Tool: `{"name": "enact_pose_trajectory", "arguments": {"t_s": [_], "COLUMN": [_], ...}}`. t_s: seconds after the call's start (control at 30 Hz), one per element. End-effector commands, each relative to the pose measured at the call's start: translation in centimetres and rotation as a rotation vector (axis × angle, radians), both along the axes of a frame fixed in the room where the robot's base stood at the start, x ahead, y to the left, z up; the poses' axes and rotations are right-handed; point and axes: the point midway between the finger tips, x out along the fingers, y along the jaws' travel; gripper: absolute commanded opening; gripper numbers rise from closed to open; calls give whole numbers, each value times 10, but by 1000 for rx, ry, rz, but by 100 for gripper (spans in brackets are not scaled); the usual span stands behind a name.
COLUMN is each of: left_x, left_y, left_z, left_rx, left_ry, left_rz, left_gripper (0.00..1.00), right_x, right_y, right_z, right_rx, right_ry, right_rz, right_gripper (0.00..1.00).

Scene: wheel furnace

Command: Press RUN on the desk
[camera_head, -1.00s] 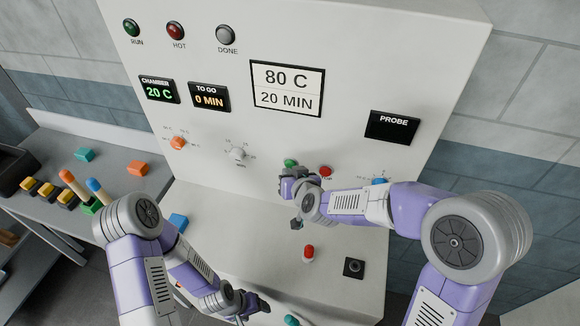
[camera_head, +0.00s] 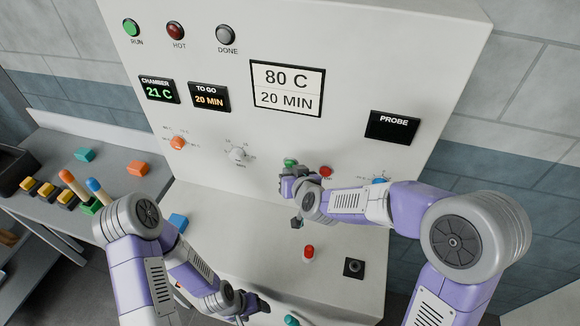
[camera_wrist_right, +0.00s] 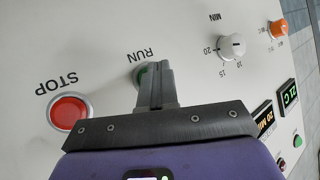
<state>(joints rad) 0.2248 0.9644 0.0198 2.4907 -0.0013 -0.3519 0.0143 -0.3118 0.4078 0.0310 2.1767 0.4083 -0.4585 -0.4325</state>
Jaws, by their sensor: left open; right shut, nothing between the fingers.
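The green RUN button (camera_head: 290,163) sits low on the panel of the pale desk (camera_head: 215,200). In the right wrist view, the RUN button (camera_wrist_right: 140,74) is mostly hidden behind my fingers. My right gripper (camera_head: 287,175) is shut and empty, its tips at the button; I cannot tell whether they still touch it. The shut fingers also show in the right wrist view (camera_wrist_right: 152,68). The RUN lamp (camera_head: 132,28) is bright green. The displays read chamber 21 C (camera_head: 159,90) and to go 20 MIN (camera_head: 209,98). My left gripper (camera_head: 262,306) is open and low in front of the desk.
The red STOP button (camera_head: 325,172) is just right of RUN; it also shows in the wrist view (camera_wrist_right: 68,112). An orange knob (camera_head: 178,143), a white knob (camera_head: 237,155) and a blue knob (camera_head: 379,183) are on the panel. A side table (camera_head: 120,190) with blocks stands left.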

Motion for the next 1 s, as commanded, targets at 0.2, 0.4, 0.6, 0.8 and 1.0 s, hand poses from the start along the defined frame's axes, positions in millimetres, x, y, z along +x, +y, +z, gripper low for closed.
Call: {"name": "enact_pose_trajectory", "arguments": {"t_s": [0.2, 0.4, 0.6, 0.8, 1.0], "left_x": [0, 0, 0, 0, 0], "left_y": [0, 0, 0, 0, 0], "left_z": [1, 1, 2, 4, 6], "left_rx": [0, 0, 0, 0, 0], "left_ry": [0, 0, 0, 0, 0], "left_rz": [0, 0, 0, 0, 0], "left_gripper": [69, 69, 69, 69, 69], "right_x": [-11, -12, -17, -36, -55], "right_y": [3, 3, 6, 12, 18], "right_z": [1, 0, 0, 0, 0], "right_rx": [0, 0, 0, -1, 0], "right_ry": [-1, 0, 1, 1, 1], "right_rz": [0, 0, 1, 2, 2], "right_gripper": [0, 0, 0, 0, 0]}}
